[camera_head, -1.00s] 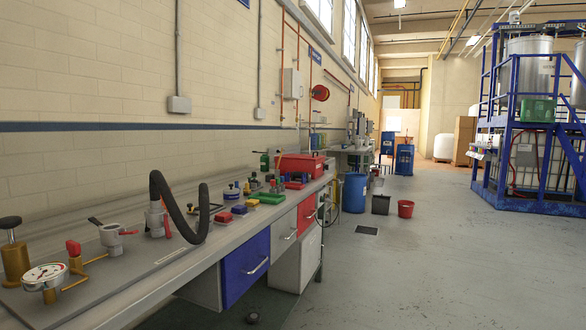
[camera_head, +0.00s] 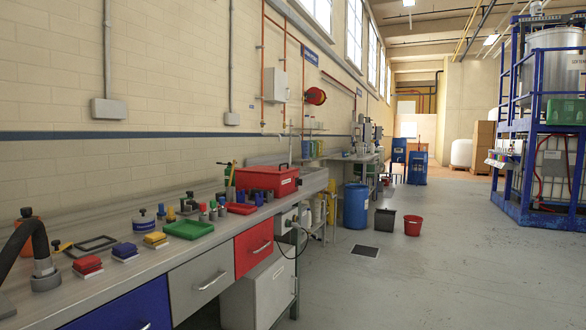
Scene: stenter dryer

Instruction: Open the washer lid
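I cannot make out a washer or its lid for certain in this view. A large blue-framed machine with a metal tank (camera_head: 556,72) stands at the far right. A workbench (camera_head: 140,262) runs along the left wall. My gripper is not in view.
A red toolbox (camera_head: 267,179), a green tray (camera_head: 188,229) and a black hose (camera_head: 35,240) sit on the bench. A blue barrel (camera_head: 356,205), a dark bin (camera_head: 385,221) and a red bucket (camera_head: 413,225) stand on the floor beyond it. The floor (camera_head: 430,280) at centre right is clear.

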